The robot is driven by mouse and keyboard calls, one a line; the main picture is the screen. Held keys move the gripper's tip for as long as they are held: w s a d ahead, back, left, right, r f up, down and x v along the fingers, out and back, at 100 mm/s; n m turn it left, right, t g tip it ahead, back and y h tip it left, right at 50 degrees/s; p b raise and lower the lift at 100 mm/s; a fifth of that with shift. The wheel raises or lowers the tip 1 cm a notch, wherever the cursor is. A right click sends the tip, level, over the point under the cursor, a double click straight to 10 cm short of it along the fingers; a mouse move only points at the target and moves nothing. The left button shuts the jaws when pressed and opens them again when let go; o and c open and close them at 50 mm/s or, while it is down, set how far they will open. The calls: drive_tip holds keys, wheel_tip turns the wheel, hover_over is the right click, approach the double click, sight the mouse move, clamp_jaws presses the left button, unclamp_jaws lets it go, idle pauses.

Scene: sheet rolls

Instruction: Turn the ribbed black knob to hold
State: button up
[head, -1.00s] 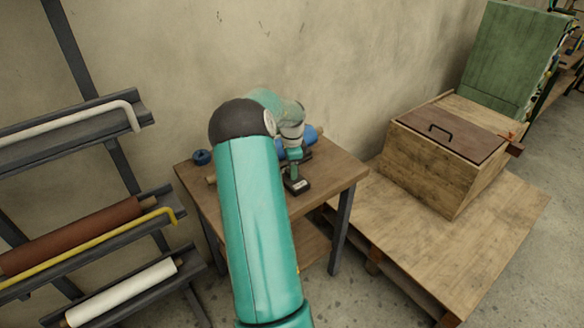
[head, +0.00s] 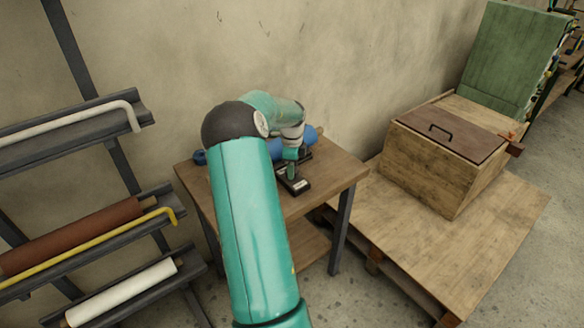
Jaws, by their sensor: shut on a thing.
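A small black box with pale labels (head: 299,186) sits on the wooden table, near its middle. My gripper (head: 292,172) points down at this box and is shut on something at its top. The ribbed black knob cannot be made out; my gripper and its small size in this view hide it, so I cannot read its setting. It is most likely what the jaws hold.
The wooden table (head: 325,180) stands by the wall. A blue roll (head: 309,135) lies behind my wrist, and another blue thing (head: 199,157) is at the back left. A rack with rolls (head: 75,235) is at left, and a wooden chest (head: 432,155) on a platform at right.

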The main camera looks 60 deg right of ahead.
drive_tip(key=shift+f, duration=0.1)
drive_tip(key=o, duration=1)
drive_tip(key=shift+c, duration=0.2)
wheel_tip(320, 180, up, 14)
